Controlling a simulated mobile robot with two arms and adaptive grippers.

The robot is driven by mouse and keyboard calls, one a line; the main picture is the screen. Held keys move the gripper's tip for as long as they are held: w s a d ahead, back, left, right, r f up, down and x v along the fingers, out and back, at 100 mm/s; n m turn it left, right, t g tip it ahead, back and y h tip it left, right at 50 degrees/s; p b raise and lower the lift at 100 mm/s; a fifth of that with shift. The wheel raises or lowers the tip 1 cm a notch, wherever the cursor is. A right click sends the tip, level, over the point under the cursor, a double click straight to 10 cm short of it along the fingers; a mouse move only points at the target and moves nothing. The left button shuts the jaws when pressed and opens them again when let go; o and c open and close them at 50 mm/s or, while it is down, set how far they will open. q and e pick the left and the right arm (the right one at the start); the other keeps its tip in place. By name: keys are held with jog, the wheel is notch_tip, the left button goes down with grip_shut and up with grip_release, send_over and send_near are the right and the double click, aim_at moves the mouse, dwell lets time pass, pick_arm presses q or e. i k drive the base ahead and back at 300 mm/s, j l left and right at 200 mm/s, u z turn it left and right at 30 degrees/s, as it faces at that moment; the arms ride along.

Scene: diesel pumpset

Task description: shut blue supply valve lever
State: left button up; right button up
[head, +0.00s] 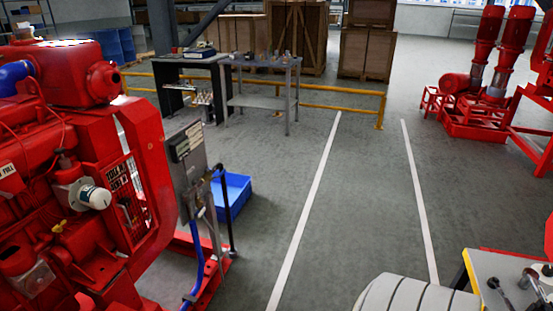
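A red diesel engine (90,170) fills the left side of the head view. At its right end, below a grey panel (189,158), a slim blue hose or bar (197,262) runs down to the red base frame (215,265). A grey post and a black upright bar (226,210) stand beside it. I cannot tell whether any of these parts is the blue supply valve lever, or how the lever is set. Neither of my grippers is in view.
A blue bin (233,193) sits on the floor behind the panel. A yellow rail (330,107), workbench (263,102) and crates (367,52) stand farther back. Red pumps (480,110) are at the right. A cluttered table (495,268) is at bottom right. The central floor is clear.

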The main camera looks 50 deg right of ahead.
aim_at(222, 173)
jog(key=z, duration=1.3)
jog(key=u, duration=0.4)
jog(key=i+l+u, duration=0.15)
jog(key=u, duration=0.2)
jog(key=i+l+u, duration=0.15)
jog(key=l+u, duration=0.5)
jog(key=i+l, duration=0.05)
jog(key=l, duration=0.05)
